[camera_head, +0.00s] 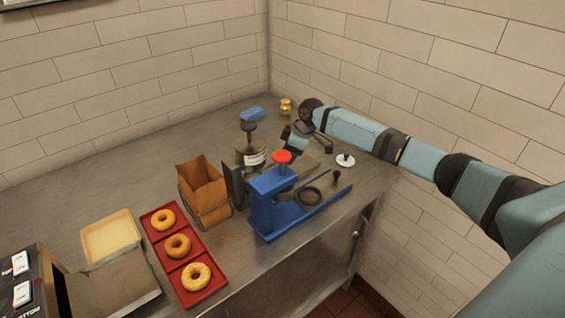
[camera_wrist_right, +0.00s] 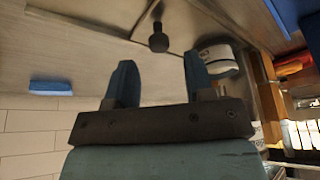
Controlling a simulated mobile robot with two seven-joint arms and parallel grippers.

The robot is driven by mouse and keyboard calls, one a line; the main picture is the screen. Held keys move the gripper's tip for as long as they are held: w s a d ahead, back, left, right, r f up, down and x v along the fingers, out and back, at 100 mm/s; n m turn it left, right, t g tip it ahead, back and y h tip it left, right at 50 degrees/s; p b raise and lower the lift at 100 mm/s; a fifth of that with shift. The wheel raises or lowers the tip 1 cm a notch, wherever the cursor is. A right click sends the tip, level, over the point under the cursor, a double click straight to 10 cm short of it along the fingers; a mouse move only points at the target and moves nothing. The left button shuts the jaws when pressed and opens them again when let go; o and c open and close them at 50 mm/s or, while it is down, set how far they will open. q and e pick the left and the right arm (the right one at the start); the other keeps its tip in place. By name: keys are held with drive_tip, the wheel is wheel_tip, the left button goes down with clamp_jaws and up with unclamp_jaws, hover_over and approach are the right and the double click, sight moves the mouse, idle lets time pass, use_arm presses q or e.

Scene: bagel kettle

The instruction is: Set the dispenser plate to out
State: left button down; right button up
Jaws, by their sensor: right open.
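The blue dispenser (camera_head: 262,208) with a red knob (camera_head: 281,157) stands near the counter's front edge. Its low blue base reaches right, with a dark ring (camera_head: 309,196) on it and a small black knob (camera_head: 336,176) at its far right side. I cannot tell clearly how far the plate is out. My right gripper (camera_head: 297,140) is behind the dispenser, beside the dark-lidded canister (camera_head: 250,154). In the wrist view the right gripper (camera_wrist_right: 160,82) is open and empty, with a black knob (camera_wrist_right: 158,40) beyond the fingertips, apart from them. My left gripper is not in view.
A blue block (camera_head: 252,114) and a brass object (camera_head: 285,106) lie at the back. A white disc with a black knob (camera_head: 345,160) lies right. A paper bag (camera_head: 202,187), red bagel tray (camera_head: 158,244) and pale tray (camera_head: 109,235) are left. The left back counter is clear.

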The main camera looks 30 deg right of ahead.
drive_tip(key=x, duration=0.5)
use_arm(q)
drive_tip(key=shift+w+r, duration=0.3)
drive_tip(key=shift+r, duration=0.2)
use_arm(e)
drive_tip(key=shift+r, duration=0.1)
